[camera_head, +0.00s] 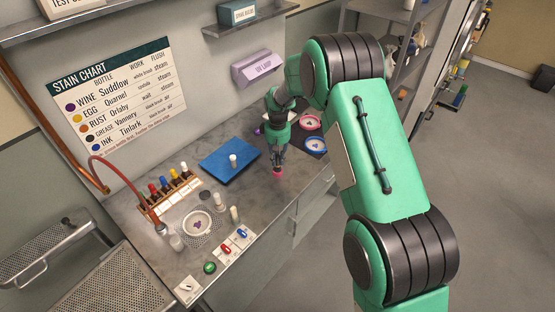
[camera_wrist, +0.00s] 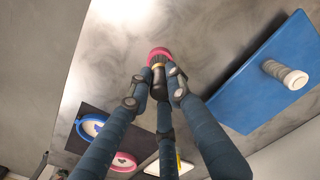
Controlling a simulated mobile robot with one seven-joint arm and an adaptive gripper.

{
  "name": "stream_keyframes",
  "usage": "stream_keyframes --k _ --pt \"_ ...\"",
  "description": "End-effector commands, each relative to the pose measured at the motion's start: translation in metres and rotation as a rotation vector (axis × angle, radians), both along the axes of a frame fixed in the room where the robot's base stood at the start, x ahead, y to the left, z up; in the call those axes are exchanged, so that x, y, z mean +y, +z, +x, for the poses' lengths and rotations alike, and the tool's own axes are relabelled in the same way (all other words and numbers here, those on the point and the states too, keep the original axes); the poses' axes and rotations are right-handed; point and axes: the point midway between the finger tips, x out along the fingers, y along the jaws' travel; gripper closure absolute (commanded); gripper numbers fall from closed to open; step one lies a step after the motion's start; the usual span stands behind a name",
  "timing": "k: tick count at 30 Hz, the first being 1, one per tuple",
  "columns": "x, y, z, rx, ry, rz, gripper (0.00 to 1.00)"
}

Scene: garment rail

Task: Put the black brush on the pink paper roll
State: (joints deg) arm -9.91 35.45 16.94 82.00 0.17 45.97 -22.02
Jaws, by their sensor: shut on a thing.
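My gripper (camera_wrist: 160,84) is shut on the black brush (camera_wrist: 158,78), a dark piece with a gold band between the fingertips. A round pink thing, apparently the pink paper roll (camera_wrist: 158,52), shows right at the brush's far end in the wrist view. In the head view my gripper (camera_head: 277,156) points down over the counter, with the pink thing (camera_head: 278,171) directly under its fingertips. The fingers hide most of the brush. I cannot tell whether the brush rests on the pink thing or is just above it.
A blue board (camera_head: 225,151) with a white cylinder (camera_head: 233,160) lies left of my gripper. Pink (camera_head: 310,122) and blue (camera_head: 316,145) hoops lie on a dark mat to the right. A bottle rack (camera_head: 168,195) and a white dish (camera_head: 198,223) stand farther left. The counter's front edge is close.

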Motion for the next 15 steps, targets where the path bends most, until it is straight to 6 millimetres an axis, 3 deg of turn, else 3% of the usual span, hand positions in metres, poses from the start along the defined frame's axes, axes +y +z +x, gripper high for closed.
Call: stream_keyframes --k 2,3,5,15 --pt "-0.0001 -0.0027 -0.0001 0.0 0.0 0.0 1.0" --pt "-0.0001 -0.0024 -0.0001 0.0 0.0 0.0 0.76" --pt "-0.0001 -0.0022 -0.0001 0.0 0.0 0.0 0.64" --pt "0.0 -0.0012 0.0 0.0 0.0 0.0 0.63"
